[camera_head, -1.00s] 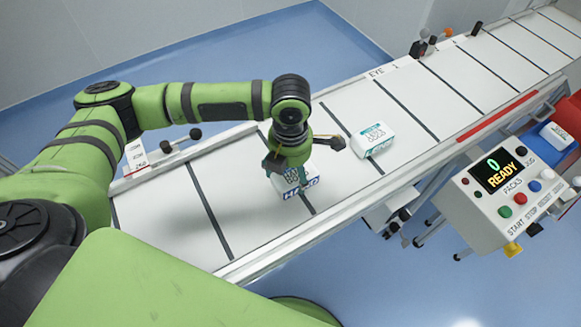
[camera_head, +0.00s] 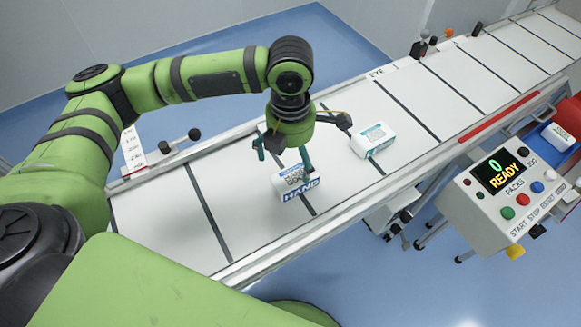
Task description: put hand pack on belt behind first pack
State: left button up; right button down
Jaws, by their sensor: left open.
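The hand pack (camera_head: 297,186), a white box with blue lettering reading HAND, lies on the white belt (camera_head: 250,205) across a dark cross line. The first pack (camera_head: 373,139), a white and teal box, lies on the belt to its right and farther up the line, with a gap between them. My left gripper (camera_head: 283,158) is above and just behind the hand pack, its green fingers apart, with nothing held. One fingertip overlaps the pack's upper right edge in the picture; I cannot tell whether it touches. My right gripper is not in view.
A control panel (camera_head: 508,190) with a READY display and coloured buttons stands at the right, beyond the belt's near rail. Small posts with knobs stand along the far rail. The belt beyond the first pack is clear.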

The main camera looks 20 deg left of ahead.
aim_at(291, 171)
pick_arm(q)
notch_tip(291, 171, up, 6)
jog(key=shift+b, duration=0.3)
jog(key=shift+d, duration=0.1)
dwell(1.4)
